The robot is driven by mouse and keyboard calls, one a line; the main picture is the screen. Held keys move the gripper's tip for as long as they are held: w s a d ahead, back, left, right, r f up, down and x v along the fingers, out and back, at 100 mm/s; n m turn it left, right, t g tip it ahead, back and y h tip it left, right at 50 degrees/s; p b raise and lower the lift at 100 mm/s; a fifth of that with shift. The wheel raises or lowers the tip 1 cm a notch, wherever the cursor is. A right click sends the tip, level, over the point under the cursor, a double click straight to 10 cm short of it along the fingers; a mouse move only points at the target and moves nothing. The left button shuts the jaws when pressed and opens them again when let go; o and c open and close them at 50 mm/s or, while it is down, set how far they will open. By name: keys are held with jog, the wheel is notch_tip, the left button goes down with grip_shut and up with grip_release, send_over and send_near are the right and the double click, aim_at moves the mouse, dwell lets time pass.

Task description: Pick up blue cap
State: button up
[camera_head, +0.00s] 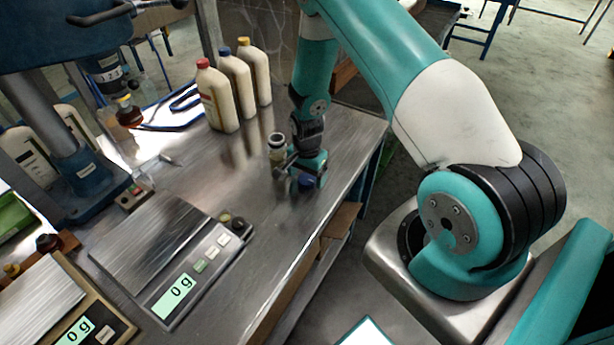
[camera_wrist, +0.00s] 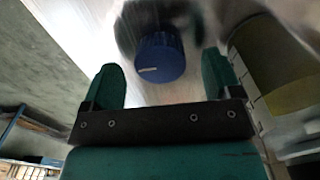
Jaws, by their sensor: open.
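The blue cap (camera_wrist: 160,58) lies on the metal table between the two fingers of my gripper (camera_wrist: 163,85) in the wrist view. It is ribbed at the side and has a white mark. The fingers are open, with a gap on each side of the cap. In the head view, my gripper (camera_head: 305,172) is low over the table near its right edge, with the blue cap (camera_head: 306,182) partly covered by it.
Several bottles with coloured caps (camera_head: 216,97) stand at the back. A scale (camera_head: 150,245) reading 0 g lies to the left.

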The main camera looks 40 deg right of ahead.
jog(key=shift+f, duration=0.5)
jog(key=c, duration=1)
jog(key=shift+r, duration=0.15)
